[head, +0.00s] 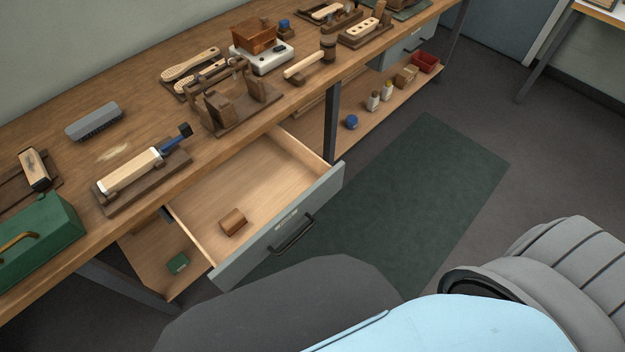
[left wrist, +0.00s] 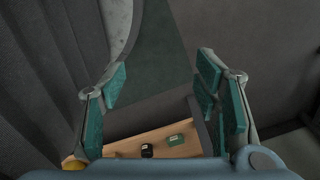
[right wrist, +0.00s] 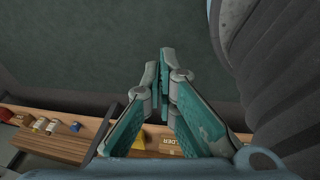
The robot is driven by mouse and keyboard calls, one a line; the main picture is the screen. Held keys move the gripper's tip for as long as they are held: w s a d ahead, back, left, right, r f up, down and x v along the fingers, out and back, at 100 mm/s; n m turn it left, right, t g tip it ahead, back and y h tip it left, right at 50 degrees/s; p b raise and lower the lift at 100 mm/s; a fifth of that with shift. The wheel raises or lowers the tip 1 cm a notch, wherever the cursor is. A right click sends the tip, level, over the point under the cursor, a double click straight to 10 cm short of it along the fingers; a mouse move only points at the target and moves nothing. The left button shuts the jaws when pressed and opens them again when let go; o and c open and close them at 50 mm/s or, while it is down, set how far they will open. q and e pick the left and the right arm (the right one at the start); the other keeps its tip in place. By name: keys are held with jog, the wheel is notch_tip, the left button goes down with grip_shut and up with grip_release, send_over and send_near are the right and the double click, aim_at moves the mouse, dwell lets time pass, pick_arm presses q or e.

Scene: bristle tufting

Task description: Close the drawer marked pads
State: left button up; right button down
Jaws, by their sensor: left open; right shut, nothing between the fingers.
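The open drawer (head: 290,222) is pulled well out from under the workbench in the head view. It has a grey front with a dark bar handle (head: 291,235) and a small label (head: 286,217) too small to read. A brown wooden block (head: 233,221) lies inside it. My left gripper (left wrist: 165,90) is open and empty in the left wrist view, above the floor and a low shelf. My right gripper (right wrist: 166,60) is shut and empty in the right wrist view, over the green mat. Neither gripper shows in the head view.
The workbench (head: 140,130) carries brushes, wooden jigs, a scale with a copper box (head: 256,36) and a green toolbox (head: 38,240). Another grey drawer (head: 408,46) is farther right under the bench. A lower shelf (head: 368,122) holds bottles and boxes. A green mat (head: 420,190) covers clear floor.

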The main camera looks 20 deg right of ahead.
jog(key=w+d+f+n+t+b, duration=0.2)
jog(key=w+d+n+t+b, duration=0.15)
jog(key=w+d+n, duration=0.35)
jog(key=w+d+r+n+t+b, duration=0.1)
jog(key=w+r+n+t+b, duration=0.25)
jog(key=w+n, duration=0.35)
jog(key=n+t+y+b, duration=0.75)
jog(key=n+b, duration=0.25)
jog(key=n, duration=1.3)
send_near(331, 182)
jog(key=shift+g+y, duration=0.35)
jog(key=shift+g, duration=0.1)
jog(key=x, duration=0.2)
jog(key=b+x, duration=0.2)
jog(key=x, duration=0.1)
jog(key=shift+w+d+r, duration=0.15)
jog(key=shift+w+r, duration=0.25)
jog(key=shift+w, duration=0.05)
jog(key=shift+w+a, duration=0.25)
jog(key=shift+w, duration=0.25)
pick_arm(q)
notch_tip(331, 182, down, 21)
jog(key=w+a, duration=0.1)
jog(key=shift+a+r, duration=0.2)
jog(key=shift+a, duration=0.05)
pick_arm(e)
jog(key=shift+w+f, duration=0.1)
